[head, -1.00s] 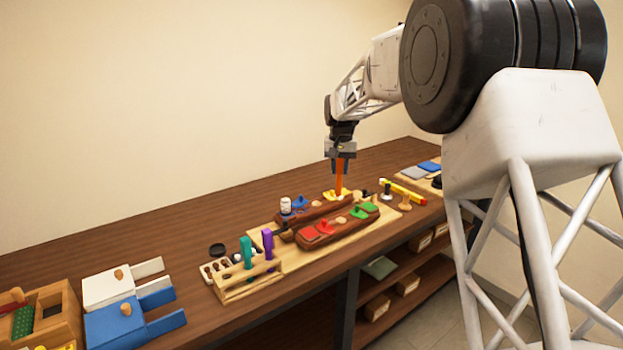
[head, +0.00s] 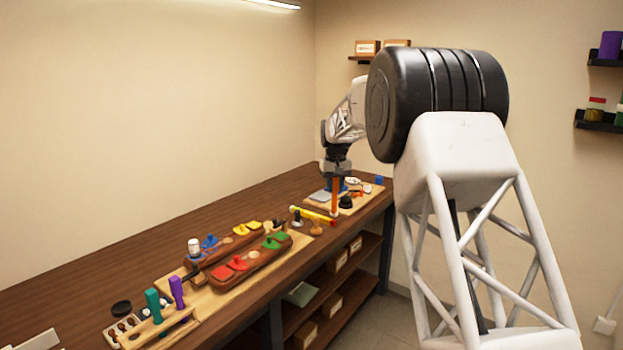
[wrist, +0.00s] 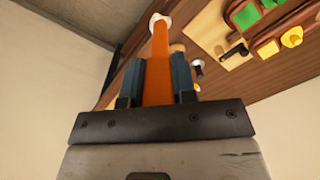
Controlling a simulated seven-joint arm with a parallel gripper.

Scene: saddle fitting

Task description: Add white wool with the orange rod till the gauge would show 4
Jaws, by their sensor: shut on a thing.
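My gripper (head: 334,178) is shut on the orange rod (head: 334,199), which points down near the board at the far right of the bench. In the wrist view the rod (wrist: 158,72) sits between the two dark fingers. A white patch (wrist: 154,20) shows around the rod's far tip; I cannot tell whether it is wool on the rod or something behind it. The brown saddle panels (head: 232,276) lie on a wooden board to the left, with red, green, blue and yellow flaps. No gauge reading can be made out.
A yellow bar with a red end (head: 315,214) and a small wooden knob (head: 316,228) lie just left of the rod. The far board (head: 362,202) holds grey, blue, white and black items. Teal (head: 153,304) and purple (head: 177,292) handles stand in a rack at the front left.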

